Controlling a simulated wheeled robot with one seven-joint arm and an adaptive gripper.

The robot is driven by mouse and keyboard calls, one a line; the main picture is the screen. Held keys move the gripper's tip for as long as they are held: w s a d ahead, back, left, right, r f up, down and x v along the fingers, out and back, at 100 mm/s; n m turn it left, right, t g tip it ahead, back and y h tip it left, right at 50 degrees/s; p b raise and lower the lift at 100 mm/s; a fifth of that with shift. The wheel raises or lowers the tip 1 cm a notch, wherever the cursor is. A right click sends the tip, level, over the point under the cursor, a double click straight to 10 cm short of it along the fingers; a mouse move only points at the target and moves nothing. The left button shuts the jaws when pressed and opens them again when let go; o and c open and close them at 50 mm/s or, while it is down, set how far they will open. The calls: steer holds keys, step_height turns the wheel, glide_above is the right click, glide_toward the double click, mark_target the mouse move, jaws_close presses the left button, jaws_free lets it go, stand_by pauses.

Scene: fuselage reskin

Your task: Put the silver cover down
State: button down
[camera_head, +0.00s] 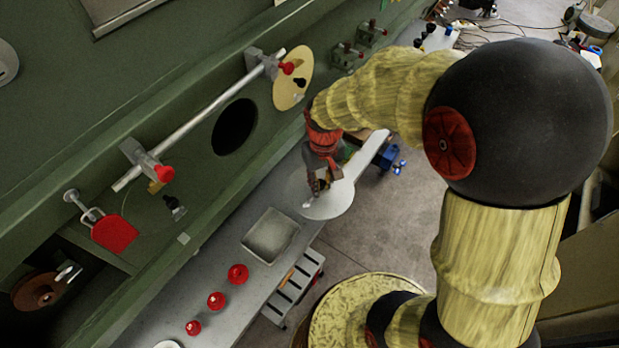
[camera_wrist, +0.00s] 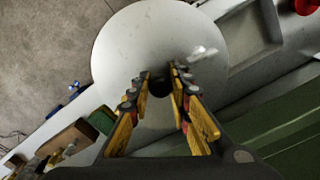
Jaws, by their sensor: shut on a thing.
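The silver cover (camera_head: 338,203) is a round, flat, pale grey disc at the bench, below my forearm in the head view. It fills the upper middle of the wrist view (camera_wrist: 135,45). My gripper (camera_head: 319,185) is shut on the cover, with its yellow-padded fingers closing in the wrist view (camera_wrist: 163,82) around a small dark part at the disc's middle. The cover reaches past the bench's right edge over the floor in the head view. I cannot tell whether it touches the bench.
A grey shallow tray (camera_head: 270,236) and red knobs (camera_head: 216,301) sit on the grey bench (camera_head: 228,242). A blue clamp (camera_head: 391,158) is at the bench's right side. The green fuselage wall has a dark round hole (camera_head: 234,127), a silver rail (camera_head: 205,115) and a cream disc (camera_head: 290,91).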

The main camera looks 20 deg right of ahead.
steer(key=w+f, duration=0.4)
steer(key=w, duration=0.1)
steer(key=w+f, duration=0.2)
steer(key=w, duration=0.1)
steer(key=shift+f, duration=0.3)
steer(key=shift+w+f, duration=0.35)
steer(key=shift+f, duration=0.2)
steer(key=shift+f+b, duration=0.3)
steer(key=shift+f, duration=1.2)
steer(key=shift+f, duration=0.15)
steer(key=c, duration=1.7)
jaws_free()
steer(key=shift+o, duration=0.3)
step_height(320, 180, up, 12)
steer(key=shift+r+p, duration=0.15)
steer(key=shift+p, duration=0.2)
